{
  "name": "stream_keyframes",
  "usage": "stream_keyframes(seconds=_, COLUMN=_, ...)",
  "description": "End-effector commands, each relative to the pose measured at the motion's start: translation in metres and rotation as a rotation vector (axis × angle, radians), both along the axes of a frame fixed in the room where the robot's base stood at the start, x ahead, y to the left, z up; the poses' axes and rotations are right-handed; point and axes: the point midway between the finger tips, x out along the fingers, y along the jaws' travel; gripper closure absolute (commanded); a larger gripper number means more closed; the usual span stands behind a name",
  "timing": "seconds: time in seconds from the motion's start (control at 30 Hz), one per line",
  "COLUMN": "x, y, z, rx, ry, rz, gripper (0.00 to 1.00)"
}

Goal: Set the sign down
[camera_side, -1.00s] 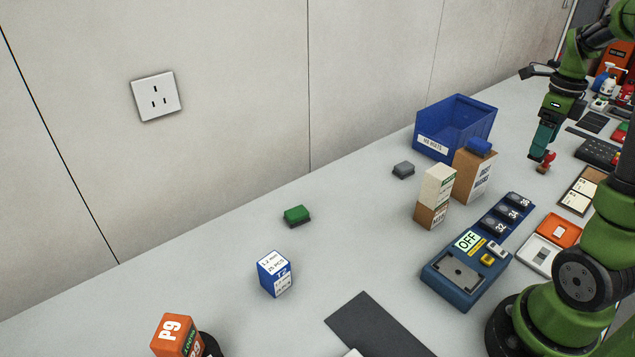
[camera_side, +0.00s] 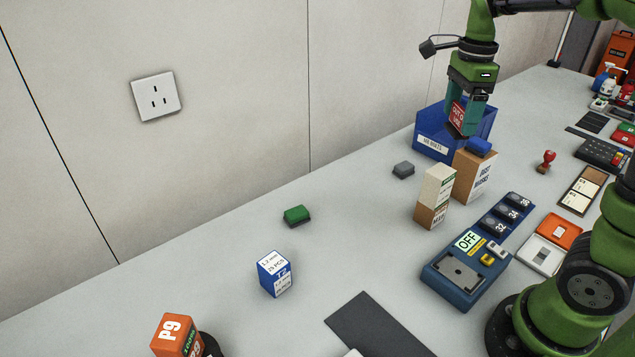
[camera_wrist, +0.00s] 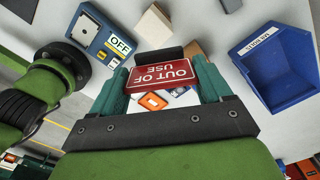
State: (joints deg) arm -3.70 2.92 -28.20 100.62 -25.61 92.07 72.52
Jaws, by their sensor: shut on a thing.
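A red sign with white lettering "OUT OF USE" (camera_wrist: 160,76) is held between the teal fingers of my gripper (camera_wrist: 158,85) in the wrist view. In the side view the sign (camera_side: 457,113) shows partly between the fingers of my gripper (camera_side: 464,128), with its lower part hard to make out. My gripper is shut on it. It appears raised above the table, overlapping the blue bin (camera_side: 432,145) and just above and left of the brown box with a blue top (camera_side: 473,178) in the picture.
The blue bin looks empty in the wrist view (camera_wrist: 275,65). A cream-and-brown box (camera_side: 435,197) stands near the brown box. A blue device reading OFF (camera_side: 460,275) lies in front. A red stamp (camera_side: 547,161) stands right. Clear table surrounds the green block (camera_side: 297,215).

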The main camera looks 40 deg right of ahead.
Motion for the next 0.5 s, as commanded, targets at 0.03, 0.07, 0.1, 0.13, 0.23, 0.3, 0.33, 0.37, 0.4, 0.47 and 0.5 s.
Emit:
stream_keyframes(seconds=0.03, x=0.007, y=0.023, z=0.001, rx=0.0, ry=-0.002, rz=0.097, gripper=0.52)
stream_keyframes(seconds=0.07, x=0.01, y=0.034, z=0.001, rx=0.0, ry=-0.002, rz=0.148, gripper=0.52)
stream_keyframes(seconds=0.1, x=0.013, y=0.048, z=0.001, rx=-0.002, ry=-0.003, rz=0.211, gripper=0.52)
stream_keyframes(seconds=0.13, x=0.015, y=0.058, z=0.001, rx=-0.001, ry=-0.003, rz=0.252, gripper=0.52)
stream_keyframes(seconds=0.23, x=0.019, y=0.085, z=0.001, rx=-0.003, ry=-0.003, rz=0.374, gripper=0.52)
stream_keyframes(seconds=0.3, x=0.02, y=0.101, z=0.001, rx=-0.004, ry=-0.003, rz=0.443, gripper=0.52)
stream_keyframes(seconds=0.33, x=0.02, y=0.107, z=0.001, rx=-0.005, ry=-0.003, rz=0.47, gripper=0.52)
stream_keyframes(seconds=0.37, x=0.02, y=0.113, z=0.001, rx=-0.005, ry=-0.004, rz=0.497, gripper=0.52)
stream_keyframes(seconds=0.4, x=0.02, y=0.119, z=0.001, rx=-0.006, ry=-0.003, rz=0.527, gripper=0.52)
stream_keyframes(seconds=0.47, x=0.02, y=0.13, z=0.001, rx=-0.006, ry=-0.005, rz=0.571, gripper=0.52)
stream_keyframes(seconds=0.5, x=0.019, y=0.136, z=0.001, rx=-0.007, ry=-0.004, rz=0.601, gripper=0.52)
